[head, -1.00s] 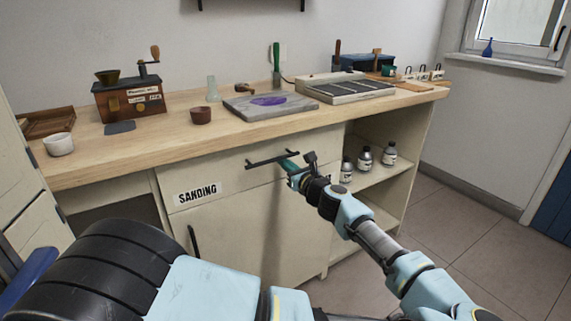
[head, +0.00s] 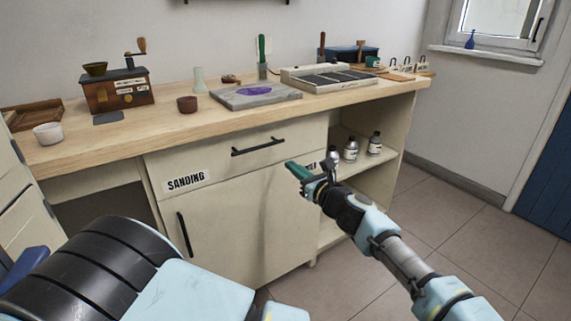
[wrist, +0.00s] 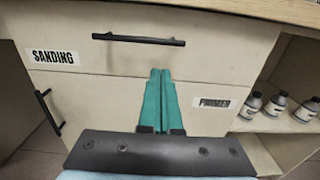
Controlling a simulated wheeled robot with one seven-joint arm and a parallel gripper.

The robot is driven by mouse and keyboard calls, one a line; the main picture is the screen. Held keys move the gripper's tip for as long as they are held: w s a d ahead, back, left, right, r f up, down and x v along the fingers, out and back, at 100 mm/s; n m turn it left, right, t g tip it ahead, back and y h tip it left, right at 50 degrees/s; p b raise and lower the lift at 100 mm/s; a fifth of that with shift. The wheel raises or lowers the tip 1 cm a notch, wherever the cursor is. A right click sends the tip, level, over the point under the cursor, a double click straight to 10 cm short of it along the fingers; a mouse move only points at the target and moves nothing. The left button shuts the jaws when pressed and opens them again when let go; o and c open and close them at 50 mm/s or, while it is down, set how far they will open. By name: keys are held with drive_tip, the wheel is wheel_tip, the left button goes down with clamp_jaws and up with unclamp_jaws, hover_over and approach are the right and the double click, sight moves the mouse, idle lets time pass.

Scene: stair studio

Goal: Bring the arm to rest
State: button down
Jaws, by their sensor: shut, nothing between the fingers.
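My gripper (head: 298,170) has green fingers and is shut and empty. In the head view it hangs in front of the cabinet, to the lower right of the black handle (head: 258,147) of the drawer labelled SANDING. In the wrist view my gripper (wrist: 160,75) points at the cabinet front, its fingertips together just below the drawer handle (wrist: 138,39), apart from it as far as I can tell. The SANDING drawer (head: 225,163) looks closed. My arm reaches in from the lower right of the head view.
The wooden worktop (head: 150,133) holds a coffee grinder (head: 118,92), a grey slab with a purple patch (head: 255,96) and a white mortar (head: 48,133). Bottles (head: 351,150) stand on the open shelf at right. The tiled floor (head: 440,190) to the right is clear.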

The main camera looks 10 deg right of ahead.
drive_tip(key=s+a+f+n+g+y+p, duration=0.1)
drive_tip(key=a+f+n+g+y, duration=0.2)
drive_tip(key=a, duration=0.5)
drive_tip(key=a+f+n+g+y+p, duration=0.1)
drive_tip(key=a+f+n+g, duration=0.1)
drive_tip(key=a+n+g, duration=0.45)
drive_tip(key=s+a+f+n+g+h+p, duration=0.2)
drive_tip(key=s+a+f+n+g+p, duration=0.1)
drive_tip(key=s+a+n+g, duration=0.45)
drive_tip(key=s+a+r+n+h+p, duration=0.1)
drive_tip(key=r+n+h+p, duration=0.2)
drive_tip(key=r+n, duration=0.4)
drive_tip(key=s+a+r+n+t+h+p, duration=0.1)
drive_tip(key=r+n+h, duration=0.4)
drive_tip(key=r, duration=1.2)
drive_tip(key=shift+s+a+n+t+p, duration=0.3)
drive_tip(key=shift+s+a+n+p, duration=0.15)
drive_tip(key=shift+s+n+p, duration=0.5)
drive_tip(key=shift+w, duration=0.15)
